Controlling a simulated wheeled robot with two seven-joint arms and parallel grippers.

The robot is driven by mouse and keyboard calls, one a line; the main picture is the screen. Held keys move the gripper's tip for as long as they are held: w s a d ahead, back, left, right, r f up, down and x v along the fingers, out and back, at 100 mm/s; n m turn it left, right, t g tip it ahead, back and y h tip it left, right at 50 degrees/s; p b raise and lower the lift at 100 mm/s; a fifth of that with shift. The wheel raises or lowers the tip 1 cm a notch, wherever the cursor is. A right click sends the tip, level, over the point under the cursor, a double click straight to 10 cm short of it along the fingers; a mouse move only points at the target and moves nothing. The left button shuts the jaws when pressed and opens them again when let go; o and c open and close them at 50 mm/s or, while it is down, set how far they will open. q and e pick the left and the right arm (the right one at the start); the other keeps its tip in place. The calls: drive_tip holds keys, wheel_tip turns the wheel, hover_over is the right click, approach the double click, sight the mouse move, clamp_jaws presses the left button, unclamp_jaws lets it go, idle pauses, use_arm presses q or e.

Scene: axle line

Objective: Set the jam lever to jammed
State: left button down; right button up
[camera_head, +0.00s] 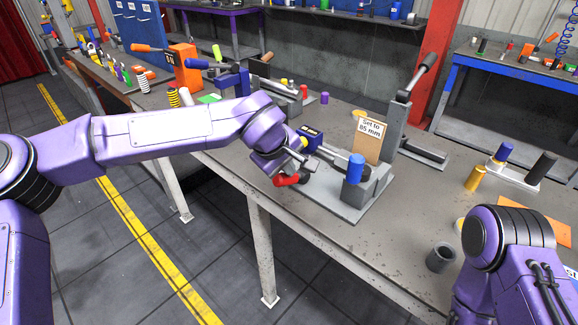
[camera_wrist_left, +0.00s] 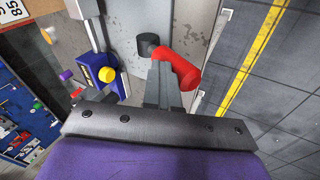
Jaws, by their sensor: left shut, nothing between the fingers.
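A red-handled lever (camera_head: 286,180), which looks like the jam lever, sits at the near left end of a grey fixture (camera_head: 350,213) on the bench. In the left wrist view the red handle (camera_wrist_left: 184,66) lies against or just beside the fingers, with a dark round pivot (camera_wrist_left: 149,43) beyond it; I cannot tell if they touch. My left gripper (camera_head: 298,163) is shut and empty at the lever, and its fingers (camera_wrist_left: 160,72) show in the wrist view. The lever's markings are not readable. My right gripper is out of view.
A dark blue box with a yellow knob (camera_head: 310,138) and a blue-capped post (camera_head: 355,168) are on the fixture. A sign reading "Set to 85 mm" (camera_head: 369,137) stands behind. A tall lever press (camera_head: 395,125) is beyond. A grey cup (camera_head: 440,257) stands near the bench's front edge.

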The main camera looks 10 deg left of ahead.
use_arm(q)
drive_tip(key=w+d+r+p+v, duration=0.1)
drive_tip(key=d+p+v, duration=0.1)
drive_tip(key=v, duration=1)
drive_tip(key=shift+p, duration=0.8)
drive_tip(key=shift+w+a+r, duration=0.1)
drive_tip(key=shift+w, duration=0.05)
